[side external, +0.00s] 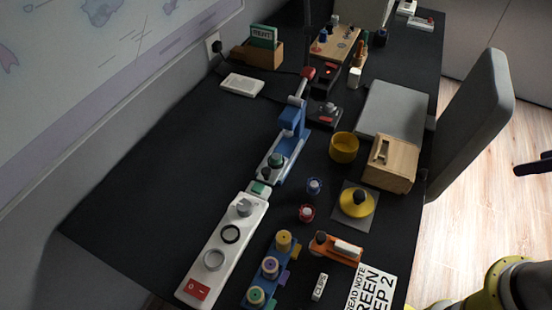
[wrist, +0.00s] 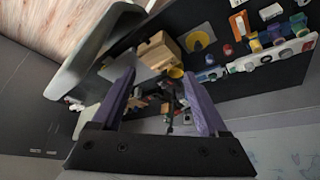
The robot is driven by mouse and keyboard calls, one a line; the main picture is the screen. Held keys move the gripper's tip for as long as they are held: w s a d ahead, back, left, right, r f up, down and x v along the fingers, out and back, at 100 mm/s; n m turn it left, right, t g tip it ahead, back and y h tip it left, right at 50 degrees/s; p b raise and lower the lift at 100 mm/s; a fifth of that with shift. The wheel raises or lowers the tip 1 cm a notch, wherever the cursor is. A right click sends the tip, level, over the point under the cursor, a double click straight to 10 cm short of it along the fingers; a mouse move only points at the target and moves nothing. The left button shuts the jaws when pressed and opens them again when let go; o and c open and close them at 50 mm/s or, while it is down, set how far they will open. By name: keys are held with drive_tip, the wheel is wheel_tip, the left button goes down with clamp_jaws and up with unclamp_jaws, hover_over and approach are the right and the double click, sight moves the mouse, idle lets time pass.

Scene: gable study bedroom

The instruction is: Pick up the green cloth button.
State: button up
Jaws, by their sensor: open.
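Two small green pieces show in the side view. One is a dark green round piece (side external: 277,160) on the base of a blue hand press (side external: 290,130). The other is a flat green piece (side external: 258,188) at the far end of a white strip (side external: 228,245). I cannot tell which is the cloth button. In the wrist view the press (wrist: 210,75) is small and its green piece is not clear. My gripper (wrist: 158,75) is open, with two purple fingers spread and nothing between them. It is well away from the desk objects.
A wooden box (side external: 390,163), yellow cup (side external: 344,147), yellow knob on a grey plate (side external: 357,203) and blue rack of spools (side external: 268,270) stand around the press. A grey chair back (side external: 470,130) rises at the desk's right edge. The desk's left part (side external: 150,190) is bare.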

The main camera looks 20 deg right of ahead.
drive_tip(key=w+a+r+n, duration=0.3)
drive_tip(key=w+r+n, duration=1.05)
drive_tip(key=n, duration=0.35)
drive_tip(key=w+a+r+n, duration=0.25)
drive_tip(key=w+n, duration=0.25)
drive_tip(key=w, duration=0.3)
drive_tip(key=n+g, duration=0.6)
drive_tip(key=n, duration=0.5)
hover_over(276, 156)
wheel_tip(276, 156, down, 32)
drive_tip(key=f, duration=0.6)
drive_tip(key=shift+s+f, duration=0.2)
drive_tip(key=shift+f, duration=0.1)
drive_tip(key=shift+w+f, duration=0.15)
drive_tip(key=shift+f, duration=2.85)
clamp_jaws()
